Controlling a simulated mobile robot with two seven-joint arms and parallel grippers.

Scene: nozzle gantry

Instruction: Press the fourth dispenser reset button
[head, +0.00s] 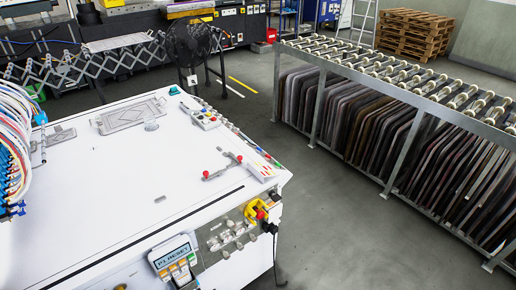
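A small control pendant (174,256) sits at the front edge of a white machine table (110,210). Its screen shows lettering that looks like "P.RESET", with several small orange, white and green buttons (178,269) below it. Beside it, a metal panel (230,236) on the front edge carries several small knobs or valves. Which of these is the fourth dispenser reset button I cannot tell; the labels are too small to read. Neither of my grippers is in view.
A yellow block with a red button (257,211) sits at the table's front right corner. A red-knobbed clamp (222,165) and a white box (261,170) lie on the tabletop. Coloured hoses (14,140) are at left. A roller rack (400,100) stands right, across open floor.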

